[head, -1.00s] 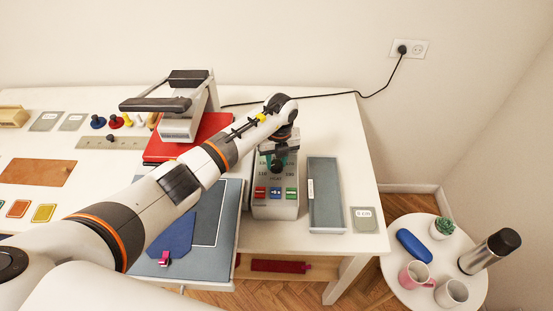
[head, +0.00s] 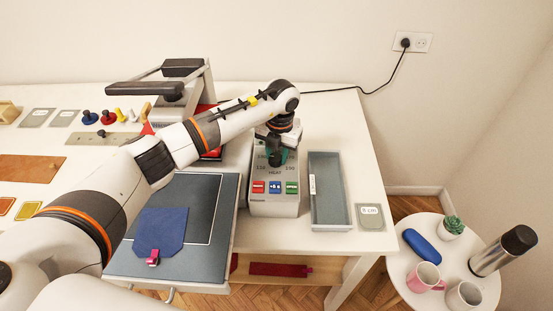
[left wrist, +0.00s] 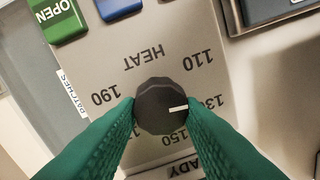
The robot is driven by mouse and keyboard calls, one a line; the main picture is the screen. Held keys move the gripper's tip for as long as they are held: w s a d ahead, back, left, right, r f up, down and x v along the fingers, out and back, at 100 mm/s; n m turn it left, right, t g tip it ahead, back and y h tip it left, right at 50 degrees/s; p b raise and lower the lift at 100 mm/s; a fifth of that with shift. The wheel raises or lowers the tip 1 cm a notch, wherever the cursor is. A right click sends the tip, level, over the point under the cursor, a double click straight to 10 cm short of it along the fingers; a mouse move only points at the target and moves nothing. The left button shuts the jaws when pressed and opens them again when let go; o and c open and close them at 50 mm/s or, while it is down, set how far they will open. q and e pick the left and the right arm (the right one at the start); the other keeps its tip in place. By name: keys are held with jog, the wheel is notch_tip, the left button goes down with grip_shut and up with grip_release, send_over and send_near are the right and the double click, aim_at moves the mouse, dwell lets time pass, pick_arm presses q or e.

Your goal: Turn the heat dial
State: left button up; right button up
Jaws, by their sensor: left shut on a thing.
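The heat dial (left wrist: 158,104) is a black faceted knob on the grey panel of the control box (head: 274,205). The white mark on the dial points toward the 130 print in the left wrist view. Printed numbers run around the dial, with 110, 130, 150 and 190 readable. My left gripper (head: 277,157) is over the upper part of the panel. In the left wrist view its green fingers (left wrist: 160,122) are shut on the dial from both sides. The arm and gripper hide the dial in the head view. My right gripper is not in view.
Red, blue and green buttons (head: 274,187) sit on the panel below the dial. A grey tray (head: 315,220) stands right of the box. A press with a dark handle (head: 150,88) stands behind my arm. A blue cloth piece (head: 160,232) lies on the grey board at the left.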

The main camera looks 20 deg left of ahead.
pick_arm(q)
jog(key=m+b, duration=0.9)
jog(key=shift+s+d+f+t, duration=0.1)
jog(key=shift+f+t, duration=0.1)
jog(key=shift+t, duration=0.1)
jog(key=m+b, duration=0.3)
jog(key=shift+r+m, duration=0.1)
jog(key=shift+m, duration=0.2)
jog(key=shift+s+r+m+h+b, duration=0.15)
jog(key=shift+m+h+b, duration=0.15)
jog(key=shift+m+b, duration=1.15)
jog(key=shift+m+p, duration=0.35)
jog(key=shift+m, duration=0.1)
jog(key=o, duration=1)
